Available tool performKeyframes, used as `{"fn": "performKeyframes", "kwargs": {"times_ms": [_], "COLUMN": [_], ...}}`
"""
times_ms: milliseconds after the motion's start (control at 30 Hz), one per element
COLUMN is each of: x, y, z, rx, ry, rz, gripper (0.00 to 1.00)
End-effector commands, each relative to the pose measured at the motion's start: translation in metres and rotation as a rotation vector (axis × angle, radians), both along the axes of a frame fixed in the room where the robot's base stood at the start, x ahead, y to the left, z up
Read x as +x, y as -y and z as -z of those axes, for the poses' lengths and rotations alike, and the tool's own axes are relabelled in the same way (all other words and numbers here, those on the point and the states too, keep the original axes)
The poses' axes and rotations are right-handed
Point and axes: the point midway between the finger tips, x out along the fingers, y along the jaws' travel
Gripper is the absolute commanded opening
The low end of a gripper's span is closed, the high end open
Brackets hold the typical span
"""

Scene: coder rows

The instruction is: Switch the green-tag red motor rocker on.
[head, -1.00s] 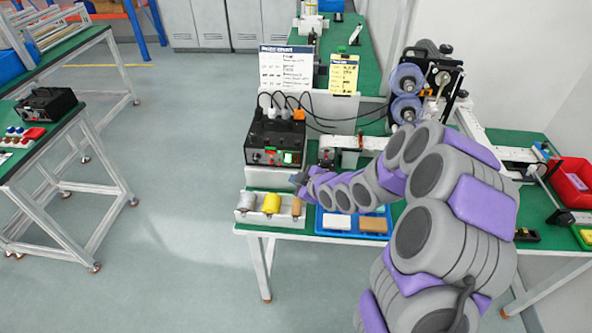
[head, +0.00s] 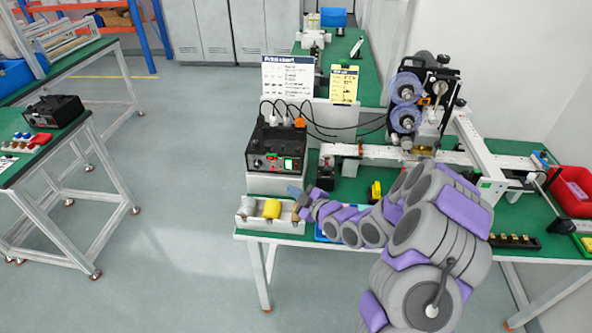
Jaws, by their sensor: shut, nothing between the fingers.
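The black control box (head: 262,148) stands on a white stand at the left end of the near green bench, with cables plugged into its top. Its front panel shows small red spots and a small bright green-and-white patch (head: 290,164) at the right. I cannot make out the separate rockers, their tags or their positions at this size. My gripper (head: 293,190) is shut and empty, below and in front of the box's right side, above the right end of a white parts tray. It looks apart from the panel. My arm comes in from the lower right and hides part of the bench.
The white tray (head: 243,225) holds a grey and a yellow spool (head: 271,208). A blue tray lies mostly behind my arm. A reel machine (head: 407,100) and a red bin (head: 571,190) stand to the right. White and yellow cards (head: 344,85) stand behind the box.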

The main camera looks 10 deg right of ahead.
Motion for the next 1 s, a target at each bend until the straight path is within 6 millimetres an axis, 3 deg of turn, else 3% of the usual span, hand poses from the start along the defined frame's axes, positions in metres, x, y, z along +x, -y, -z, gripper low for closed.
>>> {"fn": "performKeyframes", "kwargs": {"times_ms": [600, 1000], "x": [0.064, 0.081], "y": [0.022, 0.026], "z": [0.01, 0.013], "rx": [-0.006, -0.001], "ry": [0.001, 0.0], "rz": [0.001, 0.0], "gripper": [0.0, 0.0]}}
